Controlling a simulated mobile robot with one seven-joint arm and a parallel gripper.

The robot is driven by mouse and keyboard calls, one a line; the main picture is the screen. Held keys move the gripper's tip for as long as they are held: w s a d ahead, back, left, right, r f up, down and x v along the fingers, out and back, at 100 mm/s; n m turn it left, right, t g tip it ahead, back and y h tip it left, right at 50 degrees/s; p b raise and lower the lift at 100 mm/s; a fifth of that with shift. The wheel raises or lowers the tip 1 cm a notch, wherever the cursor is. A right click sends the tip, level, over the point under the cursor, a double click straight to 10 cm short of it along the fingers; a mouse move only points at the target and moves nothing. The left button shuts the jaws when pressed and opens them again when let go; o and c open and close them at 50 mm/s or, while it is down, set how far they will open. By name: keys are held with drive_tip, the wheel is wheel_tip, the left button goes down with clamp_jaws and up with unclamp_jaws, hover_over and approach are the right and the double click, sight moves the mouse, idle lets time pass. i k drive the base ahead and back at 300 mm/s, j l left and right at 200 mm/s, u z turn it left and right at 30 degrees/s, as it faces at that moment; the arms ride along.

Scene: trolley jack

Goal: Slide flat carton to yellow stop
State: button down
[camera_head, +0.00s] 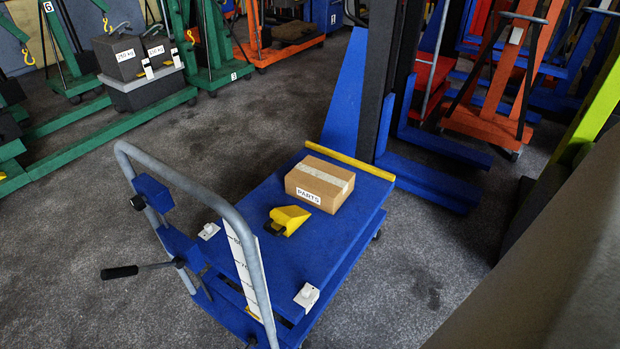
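A flat brown carton (320,184) labelled PARTS, with a pale tape strip on top, lies on the blue trolley platform (300,253). The yellow stop (350,163) is a thin bar along the platform's far edge. The carton is close to this bar near its left half; I cannot tell whether they touch. A yellow wedge-shaped piece with a dark base (287,220) sits on the platform just in front of the carton, to its left. My gripper is not in view.
A grey tubular handle (188,185) rises at the platform's near left, with a black-gripped lever (120,272). White blocks (307,296) sit at the near corners. A blue mast (345,95) stands behind the platform. Grey floor lies open to the left.

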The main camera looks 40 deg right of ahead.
sight(324, 185)
drive_tip(key=i+l+z, duration=0.15)
drive_tip(key=l+z, duration=0.3)
drive_tip(key=i+l+z, duration=0.2)
drive_tip(key=z, duration=0.25)
drive_tip(key=i+l+z, duration=0.2)
drive_tip(key=z, duration=0.2)
drive_tip(key=i+l+z, duration=0.3)
drive_tip(key=i, duration=0.15)
drive_tip(key=i+z, duration=0.25)
drive_tip(key=i, duration=0.25)
drive_tip(key=i+l+u, duration=0.1)
drive_tip(key=u, duration=0.4)
drive_tip(key=i+l+u, duration=0.2)
drive_tip(key=u, duration=0.3)
drive_tip(key=i+l+u, duration=0.25)
drive_tip(key=u, duration=0.2)
drive_tip(key=i+l+u, duration=0.15)
drive_tip(key=l+u, duration=0.15)
drive_tip(key=u, duration=0.2)
drive_tip(key=l+u, duration=0.35)
drive_tip(key=u, duration=0.15)
drive_tip(key=i, duration=0.05)
